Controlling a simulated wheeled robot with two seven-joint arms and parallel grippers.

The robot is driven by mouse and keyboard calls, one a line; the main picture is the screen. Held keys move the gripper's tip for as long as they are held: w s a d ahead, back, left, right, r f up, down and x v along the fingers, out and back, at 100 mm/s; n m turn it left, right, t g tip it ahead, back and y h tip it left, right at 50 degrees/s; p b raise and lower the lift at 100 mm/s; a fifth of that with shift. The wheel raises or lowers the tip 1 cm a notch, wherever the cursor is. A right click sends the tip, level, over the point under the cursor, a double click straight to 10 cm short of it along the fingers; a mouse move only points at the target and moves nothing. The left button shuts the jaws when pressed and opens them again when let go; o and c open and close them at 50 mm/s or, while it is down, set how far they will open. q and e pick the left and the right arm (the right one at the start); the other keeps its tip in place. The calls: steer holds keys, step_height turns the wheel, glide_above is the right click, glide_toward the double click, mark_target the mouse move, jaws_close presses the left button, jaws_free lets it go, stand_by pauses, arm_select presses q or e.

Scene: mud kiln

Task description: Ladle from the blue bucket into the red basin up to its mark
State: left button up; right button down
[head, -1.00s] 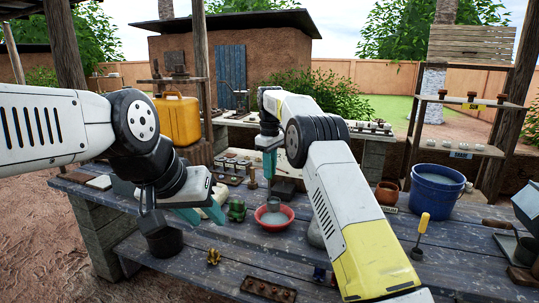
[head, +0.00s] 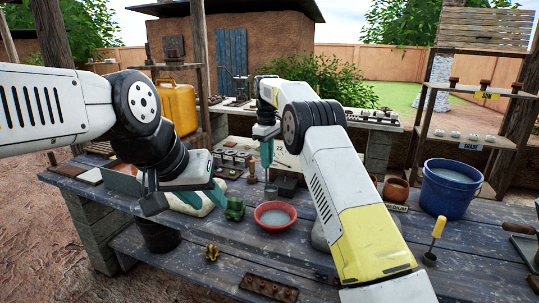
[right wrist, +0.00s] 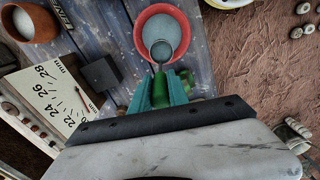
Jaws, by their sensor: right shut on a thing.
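The blue bucket (head: 450,193) stands on the right of the bench, with pale grey liquid inside. The red basin (head: 274,226) sits mid-bench and holds grey liquid; its mark cannot be made out. My right gripper (head: 267,158) is shut on the ladle's green handle (right wrist: 162,88), behind the basin in the head view. In the right wrist view, the ladle's round cup (right wrist: 161,51) overlaps the near part of the red basin (right wrist: 143,30). Whether the cup holds liquid is unclear. My left gripper (head: 214,194) hangs left of the basin; its finger gap is unclear.
A green figure (head: 234,209) stands close left of the basin, beside a pale lump. Brown pots (head: 395,190) stand between basin and bucket. A yellow-handled tool (head: 437,232) stands upright front right. A dial board (right wrist: 45,95) lies near the basin.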

steer(key=shift+f, duration=0.8)
steer(key=shift+s+d+f, duration=0.1)
steer(key=s+d+f+t+y, duration=1.1)
steer(key=t+y, duration=0.1)
stand_by(2.1)
